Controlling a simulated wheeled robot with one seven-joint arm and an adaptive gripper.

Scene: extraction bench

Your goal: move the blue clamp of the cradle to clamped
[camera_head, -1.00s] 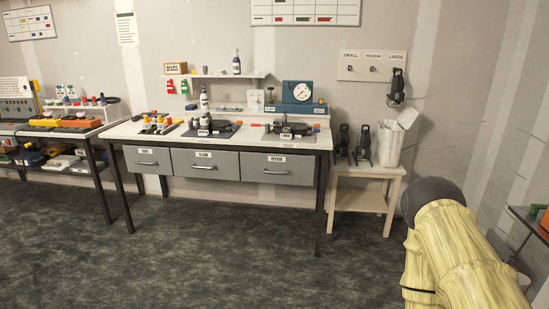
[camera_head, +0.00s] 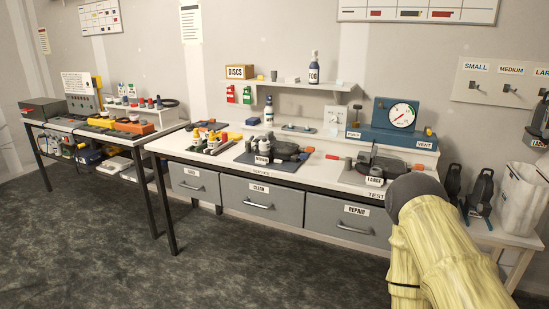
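One fixture (camera_head: 284,151) is near the middle, beside a small label plate. The other fixture (camera_head: 378,166) is at the right, behind a plate reading LARGE and near the TEST marking. I cannot tell at this size which one is the cradle, and I cannot pick out its blue clamp or the clamp's position. My yellow-sleeved arm with its dark rounded end is at the lower right and covers the bench's front right corner. My gripper is not in view.
A blue gauge box (camera_head: 393,124) stands at the bench's back right. A shelf (camera_head: 290,86) hangs above the bench. Three grey drawers are under it. A side table (camera_head: 500,237) holds black tools and a white bin (camera_head: 519,200). Dark floor (camera_head: 110,245) is clear at the front left.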

